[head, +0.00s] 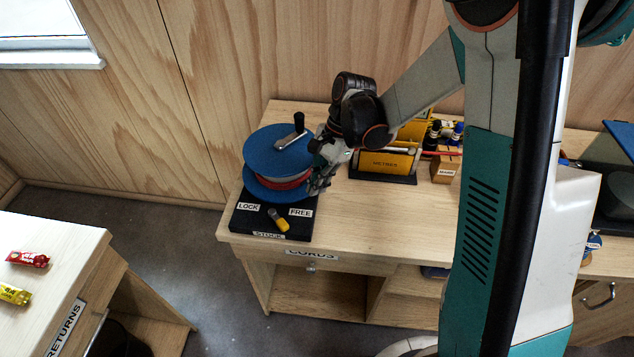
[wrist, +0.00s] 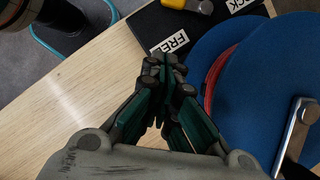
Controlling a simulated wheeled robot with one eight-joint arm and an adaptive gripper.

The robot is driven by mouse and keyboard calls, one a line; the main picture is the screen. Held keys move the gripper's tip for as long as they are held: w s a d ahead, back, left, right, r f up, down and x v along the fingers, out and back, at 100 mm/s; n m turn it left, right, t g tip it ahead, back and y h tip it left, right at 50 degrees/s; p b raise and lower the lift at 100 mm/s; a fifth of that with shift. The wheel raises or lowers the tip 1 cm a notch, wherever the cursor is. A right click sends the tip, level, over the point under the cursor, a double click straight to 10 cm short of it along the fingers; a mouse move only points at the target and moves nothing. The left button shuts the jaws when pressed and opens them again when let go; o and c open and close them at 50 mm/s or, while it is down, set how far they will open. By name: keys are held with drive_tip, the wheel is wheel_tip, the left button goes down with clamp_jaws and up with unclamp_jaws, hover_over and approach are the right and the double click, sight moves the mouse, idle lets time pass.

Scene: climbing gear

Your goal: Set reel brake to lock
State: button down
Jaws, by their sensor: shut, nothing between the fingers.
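The reel (head: 280,150) has blue flanges, red cord and a crank, and stands on a black base (head: 245,222). The brake lever (head: 278,220), grey with a yellow end, lies on the base below the LOCK label (head: 249,207) and FREE label (head: 300,212). Its yellow end points to the lower right, its grey end toward the upper left. My gripper (head: 318,185) is shut and empty, just right of the reel. In the wrist view its fingertips (wrist: 163,62) are together near the FREE label (wrist: 172,42); the lever (wrist: 203,6) is cut by the top edge.
A yellow metered box (head: 385,163) and a wooden block with markers (head: 446,165) stand right of the reel. The bench front (head: 370,240) is clear. A returns table (head: 60,250) with red and yellow packets is at the left.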

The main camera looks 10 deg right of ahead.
sight(298, 219)
drive_tip(key=b+x, duration=0.1)
drive_tip(key=x, duration=0.6)
drive_tip(key=shift+r+b, duration=0.1)
drive_tip(key=shift+b, duration=0.3)
drive_tip(key=shift+s+a+r, duration=0.1)
drive_tip(key=shift+s+a, duration=0.2)
drive_tip(key=shift+a, duration=0.3)
drive_tip(key=shift+s+a+r, duration=0.1)
drive_tip(key=shift+s+a, duration=0.15)
drive_tip(key=shift+a, duration=0.3)
drive_tip(key=shift+s+a, duration=0.2)
drive_tip(key=shift+a, duration=0.35)
